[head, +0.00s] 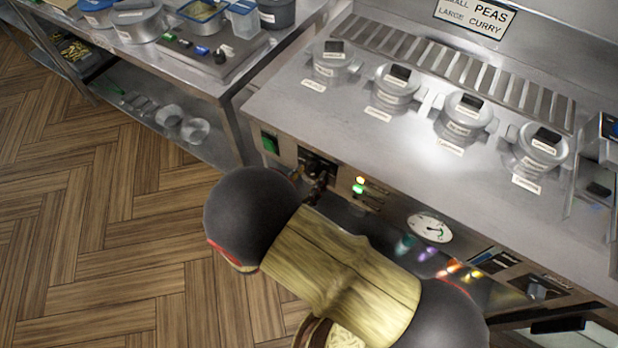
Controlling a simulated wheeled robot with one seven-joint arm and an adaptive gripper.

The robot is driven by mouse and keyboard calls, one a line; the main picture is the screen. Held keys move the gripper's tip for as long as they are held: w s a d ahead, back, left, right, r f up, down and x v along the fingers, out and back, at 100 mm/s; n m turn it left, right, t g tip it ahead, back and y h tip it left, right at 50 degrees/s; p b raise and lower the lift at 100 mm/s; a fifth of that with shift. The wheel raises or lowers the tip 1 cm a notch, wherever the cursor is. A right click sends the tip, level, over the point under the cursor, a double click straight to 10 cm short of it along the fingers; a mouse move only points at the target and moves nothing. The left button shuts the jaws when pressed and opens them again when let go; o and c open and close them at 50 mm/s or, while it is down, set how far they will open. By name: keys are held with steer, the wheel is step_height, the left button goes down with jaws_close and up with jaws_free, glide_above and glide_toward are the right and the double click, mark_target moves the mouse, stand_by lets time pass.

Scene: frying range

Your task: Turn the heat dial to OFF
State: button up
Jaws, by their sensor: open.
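The front panel (287,151) of the frying range carries a dark fitting (318,165), which looks like the heat dial. Its pointer and markings are too small and covered to read. My gripper (318,188) is at this fitting, small and dark in the head view, and partly hidden behind my own arm. Its jaws are open. I cannot tell whether the fingers are around the dial or only beside it, or whether they touch it.
A green switch (269,144) is left of the dial; lit indicator lamps (359,185) are right of it. Several lidded pots (397,84) stand on the range top. Floor (130,220) at left is clear.

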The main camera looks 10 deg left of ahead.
steer(key=shift+c, duration=1.4)
steer(key=c, duration=0.9)
